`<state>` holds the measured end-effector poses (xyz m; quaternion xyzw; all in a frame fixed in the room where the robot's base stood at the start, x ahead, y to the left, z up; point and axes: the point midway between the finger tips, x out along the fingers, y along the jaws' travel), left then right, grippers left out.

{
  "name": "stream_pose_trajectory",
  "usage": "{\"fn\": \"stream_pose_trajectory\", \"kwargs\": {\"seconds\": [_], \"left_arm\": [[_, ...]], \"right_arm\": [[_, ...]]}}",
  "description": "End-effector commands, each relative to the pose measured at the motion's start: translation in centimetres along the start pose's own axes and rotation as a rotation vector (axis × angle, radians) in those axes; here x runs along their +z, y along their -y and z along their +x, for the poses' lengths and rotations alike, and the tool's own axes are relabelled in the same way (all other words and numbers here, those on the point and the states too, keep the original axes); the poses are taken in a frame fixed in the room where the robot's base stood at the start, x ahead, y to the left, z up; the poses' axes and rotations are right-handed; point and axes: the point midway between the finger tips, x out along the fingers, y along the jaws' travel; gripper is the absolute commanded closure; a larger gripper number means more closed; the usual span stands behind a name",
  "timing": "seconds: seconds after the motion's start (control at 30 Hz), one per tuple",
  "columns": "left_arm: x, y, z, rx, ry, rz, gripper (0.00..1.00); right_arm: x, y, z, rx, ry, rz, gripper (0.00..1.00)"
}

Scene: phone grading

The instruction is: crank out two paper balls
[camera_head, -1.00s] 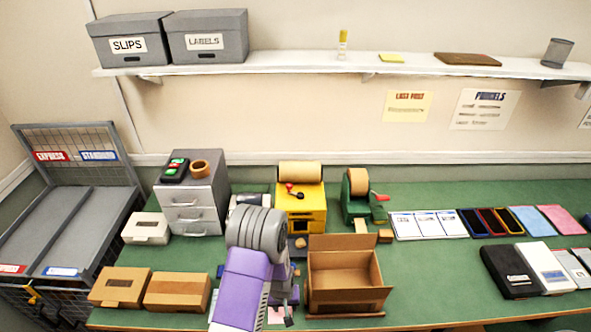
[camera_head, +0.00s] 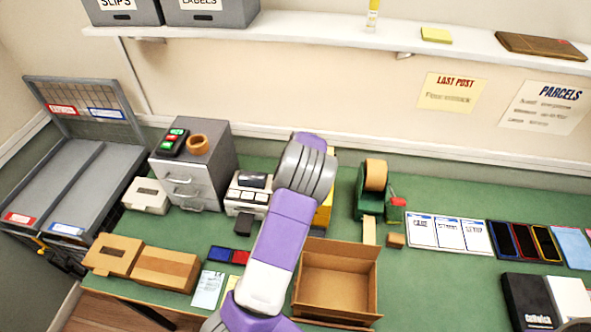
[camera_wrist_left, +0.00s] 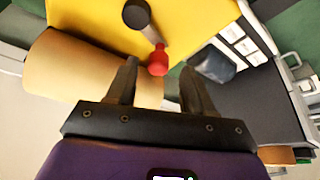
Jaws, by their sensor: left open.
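The yellow paper machine (camera_wrist_left: 125,20) fills the top of the left wrist view, with its brown paper roll (camera_wrist_left: 85,75) at left. Its dark crank arm (camera_wrist_left: 140,15) ends in a red knob (camera_wrist_left: 157,61). My left gripper (camera_wrist_left: 160,68) is open, its two fingers either side of the red knob in that view; I cannot tell if they touch it. In the head view my left arm hides most of the machine, leaving a yellow strip (camera_head: 322,216). No paper ball shows now. My right gripper is not in view.
An open cardboard box (camera_head: 336,282) stands right of my arm. A green tape dispenser (camera_head: 370,195) is behind it. A grey drawer unit (camera_head: 195,170) and label printer (camera_head: 248,195) stand left.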

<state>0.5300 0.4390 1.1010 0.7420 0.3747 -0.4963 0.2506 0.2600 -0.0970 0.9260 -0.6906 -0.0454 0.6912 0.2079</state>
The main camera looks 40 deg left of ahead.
Motion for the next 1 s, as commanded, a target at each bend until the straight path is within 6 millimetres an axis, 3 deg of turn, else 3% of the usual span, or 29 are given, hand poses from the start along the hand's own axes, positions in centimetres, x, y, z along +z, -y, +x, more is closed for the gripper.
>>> {"fn": "stream_pose_trajectory", "kwargs": {"seconds": [0.2, 0.5, 0.83, 1.0], "left_arm": [[0.0, 0.0, 2.1, 0.0, 0.0, 0.002, 0.48], [0.0, -0.1, 2.3, 0.001, 0.0, 0.002, 0.5], [0.0, -0.1, 2.2, 0.001, 0.0, 0.002, 1.0], [-0.1, -0.1, 2.4, 0.015, 0.0, 0.027, 1.0]], "right_arm": [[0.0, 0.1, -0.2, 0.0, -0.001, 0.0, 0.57], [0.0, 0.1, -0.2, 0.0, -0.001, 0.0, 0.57], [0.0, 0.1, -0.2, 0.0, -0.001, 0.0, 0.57], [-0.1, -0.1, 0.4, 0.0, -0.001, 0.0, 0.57]]}}
